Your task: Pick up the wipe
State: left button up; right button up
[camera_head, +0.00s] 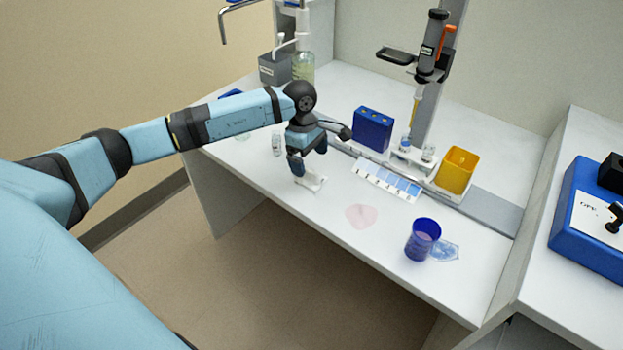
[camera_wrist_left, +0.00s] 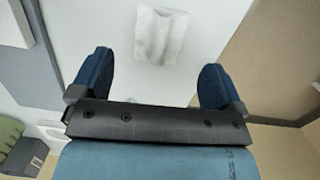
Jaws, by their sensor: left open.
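The wipe (camera_head: 314,183) is a small white folded sheet lying on the white bench near its front left edge. In the left wrist view the wipe (camera_wrist_left: 160,36) lies flat with creases, ahead of and between the two fingers. My left gripper (camera_head: 307,158) is above the bench, just over the wipe and pointing down. Its dark blue fingers (camera_wrist_left: 155,82) are spread apart with nothing between them. The fingers partly cover the wipe in the head view. My right gripper is in no view.
A pink patch (camera_head: 361,216), a blue cup (camera_head: 420,243) and a colour strip (camera_head: 388,180) lie to the right. A blue box (camera_head: 372,131), pipette stand (camera_head: 431,95) and yellow bin (camera_head: 456,172) stand behind. A small vial (camera_head: 277,144) is left of the gripper.

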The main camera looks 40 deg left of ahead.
aim_at(311, 173)
pick_arm(q)
jog(key=f, duration=0.5)
jog(key=shift+d+f+b, duration=0.15)
jog(key=shift+d+b, duration=0.15)
jog(key=c, duration=1)
